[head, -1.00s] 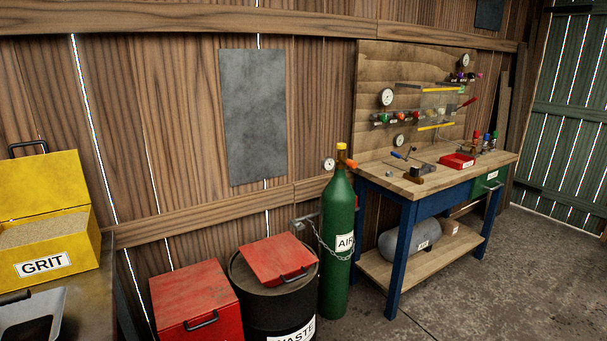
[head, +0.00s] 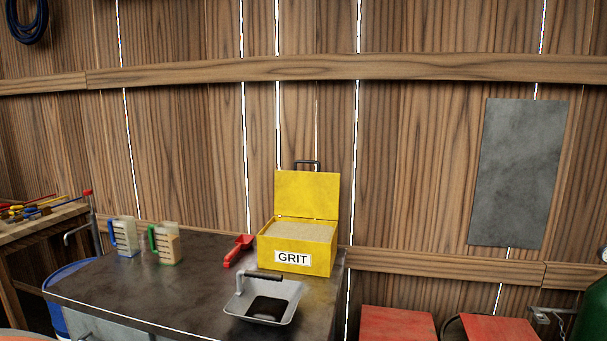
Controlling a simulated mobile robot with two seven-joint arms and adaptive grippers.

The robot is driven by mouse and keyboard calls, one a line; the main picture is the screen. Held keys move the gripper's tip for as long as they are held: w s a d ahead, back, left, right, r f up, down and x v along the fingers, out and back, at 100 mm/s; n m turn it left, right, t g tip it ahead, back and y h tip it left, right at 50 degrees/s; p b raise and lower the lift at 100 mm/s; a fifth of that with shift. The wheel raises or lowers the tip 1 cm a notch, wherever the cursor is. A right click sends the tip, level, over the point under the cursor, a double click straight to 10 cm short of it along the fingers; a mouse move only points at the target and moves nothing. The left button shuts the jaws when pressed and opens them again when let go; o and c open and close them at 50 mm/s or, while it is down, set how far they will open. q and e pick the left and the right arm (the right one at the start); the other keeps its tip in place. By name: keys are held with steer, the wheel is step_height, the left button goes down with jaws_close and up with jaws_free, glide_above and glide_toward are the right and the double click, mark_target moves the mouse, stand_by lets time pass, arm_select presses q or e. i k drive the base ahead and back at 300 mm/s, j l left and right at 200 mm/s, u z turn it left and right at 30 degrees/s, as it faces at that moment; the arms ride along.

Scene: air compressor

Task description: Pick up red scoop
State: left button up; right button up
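The red scoop (head: 239,249) lies on the dark bench top (head: 180,290), just left of the yellow grit box (head: 297,248). Its wider end is toward the wall and its handle points toward the front left. The grit box has its lid open and holds pale grit. Neither of my grippers shows in the head view.
A grey metal pan (head: 264,300) with a dark handle stands in front of the grit box. Two measuring jugs, one blue-handled (head: 124,238) and one green-handled (head: 165,244), stand on the bench's left. A red lid (head: 397,323) is at lower right.

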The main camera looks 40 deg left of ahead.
mark_target(244, 242)
steer(key=u, duration=1.2)
